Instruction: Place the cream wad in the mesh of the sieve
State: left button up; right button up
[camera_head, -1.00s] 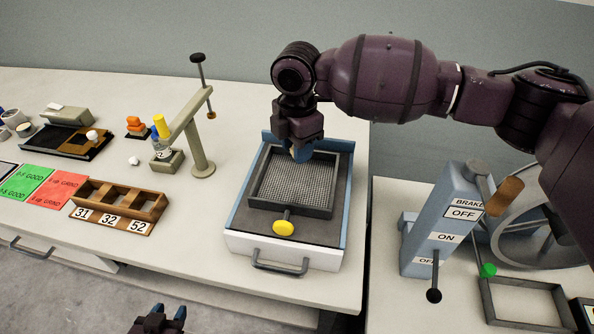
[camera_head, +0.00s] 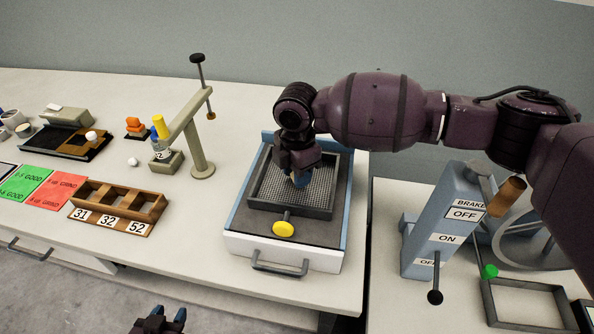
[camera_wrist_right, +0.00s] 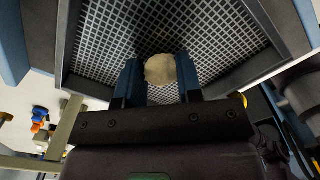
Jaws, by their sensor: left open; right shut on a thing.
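The cream wad (camera_wrist_right: 160,70) is round and pale, held between the two blue fingers of my right gripper (camera_wrist_right: 160,84). In the head view my right gripper (camera_head: 299,178) points down over the mesh (camera_head: 318,186) of the sieve, within its dark square frame (camera_head: 290,210). In that view the fingers mostly hide the wad. The mesh fills the background behind the wad in the wrist view; whether the wad touches it I cannot tell. My left gripper (camera_head: 158,322) is open and empty at the bottom edge of the head view, in front of the bench.
The sieve sits in a blue and white tray unit with a yellow knob (camera_head: 284,229) and a front handle (camera_head: 280,268). A wooden slotted rack (camera_head: 118,205) and a post stand (camera_head: 200,140) are to the left. A lever box (camera_head: 445,225) stands to the right.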

jog(key=o, duration=0.9)
jog(key=shift+f, duration=0.1)
jog(key=shift+r, duration=0.55)
notch_tip(320, 180, up, 11)
jog(key=shift+r+p, duration=0.1)
jog(key=shift+p, duration=0.2)
